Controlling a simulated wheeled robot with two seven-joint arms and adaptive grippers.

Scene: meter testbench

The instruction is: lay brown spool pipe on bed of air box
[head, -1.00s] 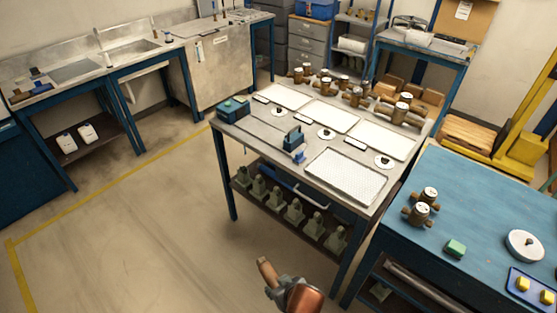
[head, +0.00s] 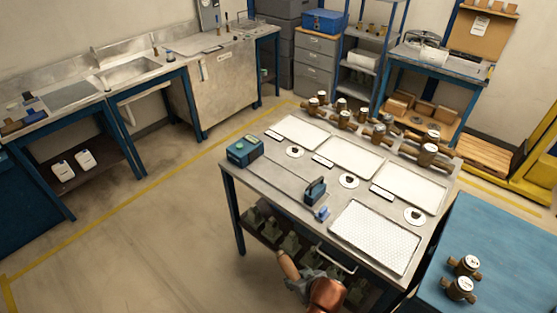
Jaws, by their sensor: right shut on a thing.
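My right gripper (head: 296,278) is at the bottom centre of the head view, in front of the near side of the steel-topped table. It is shut on a brown, rod-like piece, the spool pipe (head: 287,264), whose free end points up and left. The rest of the pipe is hidden by the gripper. I cannot tell for sure which thing is the air box; a large steel box (head: 232,97) with a small label plate stands against the back wall. My left gripper is not in view.
The steel-topped table (head: 270,185) carries white trays (head: 352,158), a perforated tray (head: 375,237), a teal box (head: 244,150) and several brass meters (head: 430,150). A blue table (head: 500,240) with two meters stands right. Sinks (head: 132,69) line the left wall. The left floor is clear.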

